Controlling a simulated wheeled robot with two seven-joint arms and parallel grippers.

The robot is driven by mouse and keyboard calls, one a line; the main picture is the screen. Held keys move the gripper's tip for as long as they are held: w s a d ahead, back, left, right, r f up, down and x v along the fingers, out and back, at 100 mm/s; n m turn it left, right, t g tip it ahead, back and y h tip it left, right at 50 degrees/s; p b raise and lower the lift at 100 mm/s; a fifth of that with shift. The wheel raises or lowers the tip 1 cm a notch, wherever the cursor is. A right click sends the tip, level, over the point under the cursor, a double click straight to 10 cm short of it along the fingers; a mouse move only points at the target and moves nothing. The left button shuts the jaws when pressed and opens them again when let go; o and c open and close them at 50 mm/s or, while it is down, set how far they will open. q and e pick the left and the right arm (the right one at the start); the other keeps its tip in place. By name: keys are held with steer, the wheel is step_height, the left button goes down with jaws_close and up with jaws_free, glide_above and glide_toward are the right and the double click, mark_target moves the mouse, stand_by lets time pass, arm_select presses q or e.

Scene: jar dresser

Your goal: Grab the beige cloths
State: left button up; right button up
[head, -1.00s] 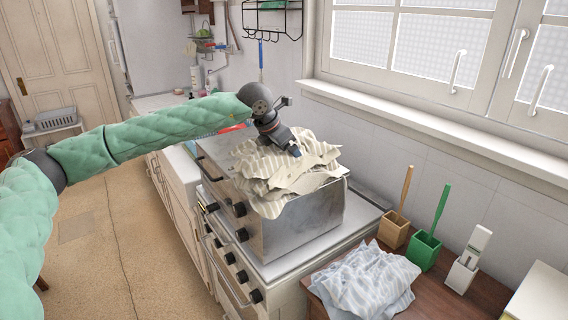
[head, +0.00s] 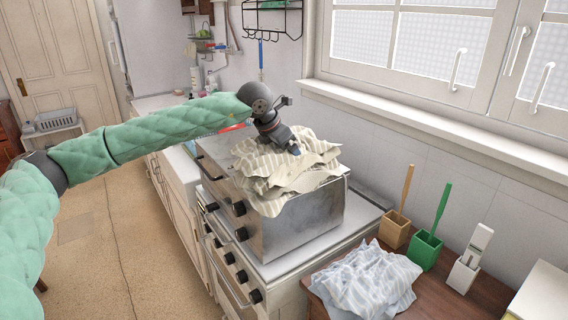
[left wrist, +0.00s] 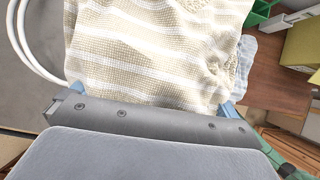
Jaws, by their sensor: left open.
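The beige striped cloths (head: 285,170) lie in a crumpled heap on top of the metal oven (head: 292,228). They also fill the middle of the left wrist view (left wrist: 155,50). My left gripper (head: 294,150) is at the upper part of the heap, pointing down at it. In the left wrist view its two blue fingertips (left wrist: 152,95) are wide apart, on either side of the cloth, and the gripper is open. Whether the fingertips touch the cloth cannot be told. My right gripper is not in view.
A blue-white cloth (head: 366,280) lies on the brown wooden cabinet (head: 487,292) at the lower right. Brush holders stand behind it, including a green one (head: 425,247). The wall and window sill (head: 420,122) bound the right side. Floor is clear at left.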

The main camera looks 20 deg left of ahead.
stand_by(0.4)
arm_select(q)
steer(key=c, duration=1.3)
steer(key=shift+c, duration=0.2)
